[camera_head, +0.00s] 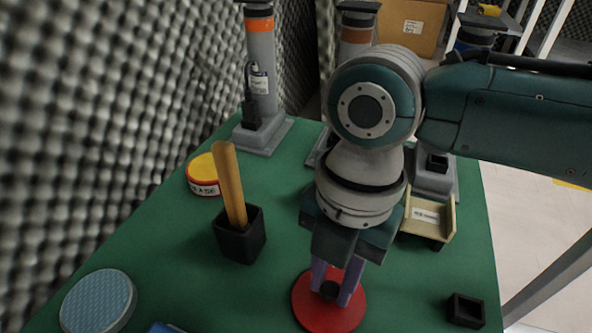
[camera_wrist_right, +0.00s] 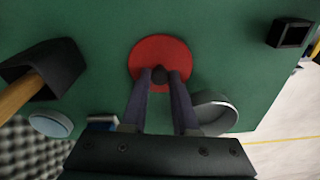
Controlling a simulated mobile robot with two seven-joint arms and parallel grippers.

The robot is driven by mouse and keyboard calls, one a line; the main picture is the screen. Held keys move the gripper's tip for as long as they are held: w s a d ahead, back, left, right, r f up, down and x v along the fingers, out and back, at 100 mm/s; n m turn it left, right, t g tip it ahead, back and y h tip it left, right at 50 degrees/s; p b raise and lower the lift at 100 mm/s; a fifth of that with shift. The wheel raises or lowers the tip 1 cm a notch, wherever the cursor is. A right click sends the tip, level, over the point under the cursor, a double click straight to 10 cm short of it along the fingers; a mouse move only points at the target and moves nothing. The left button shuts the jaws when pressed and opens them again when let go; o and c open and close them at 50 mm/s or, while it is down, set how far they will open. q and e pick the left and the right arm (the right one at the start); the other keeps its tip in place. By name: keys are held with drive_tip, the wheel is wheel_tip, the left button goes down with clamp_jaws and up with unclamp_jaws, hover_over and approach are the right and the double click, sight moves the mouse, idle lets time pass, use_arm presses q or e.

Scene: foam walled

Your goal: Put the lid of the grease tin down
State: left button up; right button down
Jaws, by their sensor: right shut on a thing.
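The lid is a red disc with a black knob (camera_head: 312,312). It also shows in the wrist view (camera_wrist_right: 148,52). My right gripper (camera_head: 336,290) points down with its two purple fingers shut on the knob. The lid is level, at or just above the green table; I cannot tell if it touches. The grease tin (camera_head: 203,187), red with a white label and yellow on top, stands uncovered at the left edge of the table, behind the black holder and well away from the lid. My left gripper is not in view.
A black holder (camera_head: 240,245) with a wooden handle (camera_head: 229,180) stands left of my gripper. A small black box (camera_head: 466,311) is at right, a beige tray (camera_head: 428,217) behind it. A blue-topped round tin (camera_head: 97,300) is front left. A grey dish (camera_wrist_right: 217,112) lies near the lid.

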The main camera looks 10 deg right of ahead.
drive_tip(key=c, duration=0.7)
unclamp_jaws()
drive_tip(key=shift+f, duration=0.1)
